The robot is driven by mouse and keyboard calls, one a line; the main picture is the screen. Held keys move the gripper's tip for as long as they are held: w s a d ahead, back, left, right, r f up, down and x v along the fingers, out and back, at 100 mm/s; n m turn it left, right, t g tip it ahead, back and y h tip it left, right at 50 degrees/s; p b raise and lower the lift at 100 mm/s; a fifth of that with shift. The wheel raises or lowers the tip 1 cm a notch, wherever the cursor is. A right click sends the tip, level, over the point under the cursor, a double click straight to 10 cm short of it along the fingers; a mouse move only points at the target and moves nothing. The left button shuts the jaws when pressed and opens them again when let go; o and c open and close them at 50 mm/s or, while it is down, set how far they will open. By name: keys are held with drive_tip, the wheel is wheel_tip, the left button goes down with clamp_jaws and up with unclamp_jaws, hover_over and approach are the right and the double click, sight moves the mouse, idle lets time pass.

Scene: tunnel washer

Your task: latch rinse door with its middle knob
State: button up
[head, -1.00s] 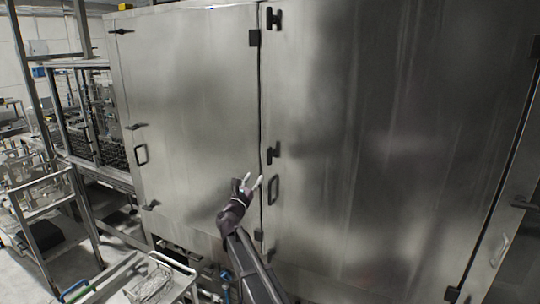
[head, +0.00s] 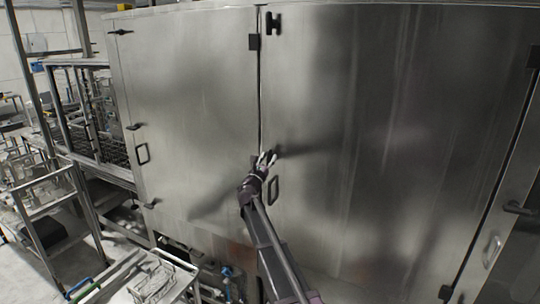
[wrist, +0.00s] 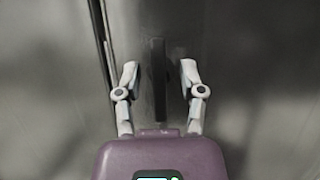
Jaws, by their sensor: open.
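The large steel door (head: 380,150) right of the vertical seam fills much of the head view. I take it as the rinse door, though no label shows. Its middle knob (head: 278,151), dark, sits near the door's left edge and is partly hidden by my gripper (head: 267,158). In the wrist view, my gripper (wrist: 159,80) is open, with one pale finger on each side of a dark upright bar (wrist: 159,75), apparently this knob.
A dark loop handle (head: 272,190) is just below the knob, and a top knob (head: 273,23) is well above. Another steel door (head: 190,110) lies left of the seam. A wire-basket cart (head: 155,280) stands at lower left.

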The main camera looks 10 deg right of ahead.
drive_tip(key=shift+w+d+r, duration=0.1)
drive_tip(key=shift+w+d, duration=0.1)
drive_tip(key=shift+w, duration=0.05)
clamp_jaws()
drive_tip(key=shift+s, duration=0.1)
